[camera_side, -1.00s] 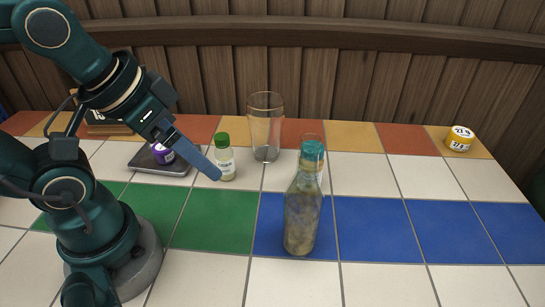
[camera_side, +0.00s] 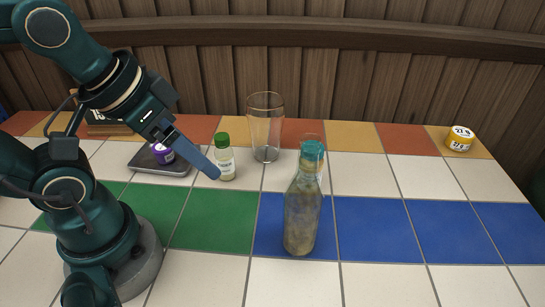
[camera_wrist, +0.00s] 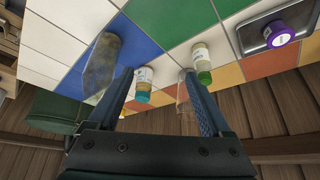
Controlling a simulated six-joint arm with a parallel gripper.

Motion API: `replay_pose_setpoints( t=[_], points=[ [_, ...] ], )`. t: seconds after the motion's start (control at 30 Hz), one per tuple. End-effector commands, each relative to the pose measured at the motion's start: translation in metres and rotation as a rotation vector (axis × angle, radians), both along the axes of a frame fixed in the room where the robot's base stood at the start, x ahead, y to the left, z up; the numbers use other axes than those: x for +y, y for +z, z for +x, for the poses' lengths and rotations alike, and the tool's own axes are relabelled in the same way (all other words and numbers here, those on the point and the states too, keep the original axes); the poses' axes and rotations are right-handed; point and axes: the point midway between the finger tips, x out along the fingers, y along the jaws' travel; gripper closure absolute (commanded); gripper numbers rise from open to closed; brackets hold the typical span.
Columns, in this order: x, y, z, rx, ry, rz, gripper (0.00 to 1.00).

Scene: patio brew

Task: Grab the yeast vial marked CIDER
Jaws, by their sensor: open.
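Three small labelled vials are in view; I cannot read CIDER on any. The green-capped vial (camera_side: 226,164) stands upright on white tile, just right of my gripper (camera_side: 216,174) in the side view. In the wrist view this vial (camera_wrist: 202,60) is beyond the right fingertip. A teal-capped vial (camera_wrist: 144,76) appears between the open fingers (camera_wrist: 157,78) in the wrist view; in the side view it is mostly behind the bottle. A purple-capped vial (camera_side: 162,154) stands on a dark flat tray or scale (camera_side: 178,170). My gripper is open and empty.
A clear bottle (camera_side: 301,222) with cloudy contents stands on blue tile in front. An empty tall glass (camera_side: 265,132) stands behind and right of the green-capped vial. A yellow tub (camera_side: 460,139) sits far right.

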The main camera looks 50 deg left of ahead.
Motion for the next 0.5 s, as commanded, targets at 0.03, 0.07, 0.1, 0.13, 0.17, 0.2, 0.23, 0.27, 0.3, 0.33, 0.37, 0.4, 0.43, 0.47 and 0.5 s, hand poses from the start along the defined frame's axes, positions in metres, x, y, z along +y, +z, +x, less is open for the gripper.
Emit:
replay_pose_setpoints(
  t=[0.03,0.07,0.1,0.13,0.17,0.2,0.23,0.27,0.3,0.33,0.37,0.4,0.43,0.47,0.5],
  points=[
    [0.0,0.0,0.0,0.0,0.0,0.0,0.17],
    [0.0,0.0,0.0,0.0,0.0,0.0,0.17],
    [0.0,0.0,0.0,0.0,0.0,0.0,0.17],
    [0.0,0.001,0.0,0.0,0.0,0.0,0.17],
    [0.0,0.002,0.0,-0.001,0.0,0.0,0.17],
    [0.0,0.004,0.001,-0.003,0.0,0.0,0.17],
    [0.0,0.007,0.001,-0.003,0.0,0.0,0.17],
    [0.0,0.011,0.001,-0.005,0.0,0.0,0.17],
    [0.0,0.017,0.001,-0.006,0.0,0.0,0.17],
    [0.0,0.023,0.001,-0.006,0.0,0.0,0.17],
    [0.0,0.029,0.001,-0.007,0.0,0.0,0.17],
    [0.0,0.036,0.001,-0.006,0.0,0.0,0.17],
    [0.0,0.041,0.001,-0.006,0.0,0.0,0.17],
    [0.0,0.047,0.001,-0.006,0.0,0.0,0.17],
    [0.0,0.055,0.001,-0.005,-0.002,0.002,0.17]
  ],
)
